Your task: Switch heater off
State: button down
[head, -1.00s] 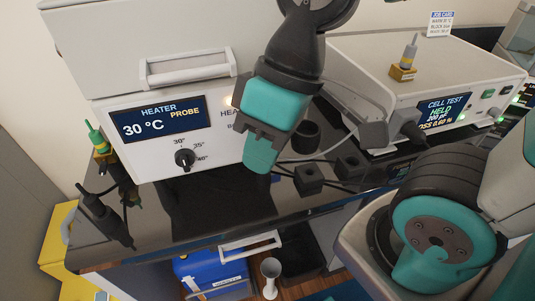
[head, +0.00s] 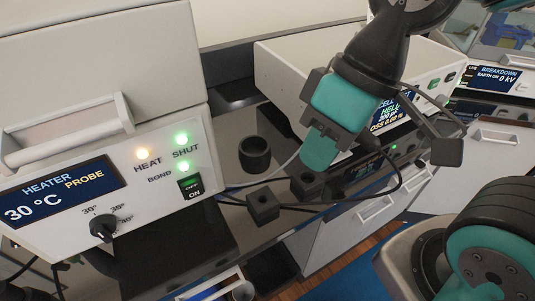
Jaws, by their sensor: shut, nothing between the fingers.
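The heater (head: 150,150) is a white box at the left with a handled lid. Its display reads HEATER 30 °C PROBE. A black dial (head: 103,227) sits below the display among temperature marks. A dark switch (head: 190,187) marked ON, with a green upper part, sits at the panel's lower right. My gripper (head: 320,148) is shut and empty, to the right of the heater panel and apart from it, in front of the cell test unit.
The cell test unit (head: 285,75) stands behind my gripper, its display partly hidden. A black round cup (head: 255,153) and two black blocks (head: 263,203) sit on the dark bench with cables. A breakdown unit (head: 495,75) stands at the far right.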

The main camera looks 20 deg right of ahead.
aim_at(192, 188)
jog(key=z, duration=0.55)
jog(key=k, duration=0.8)
jog(key=u, duration=1.45)
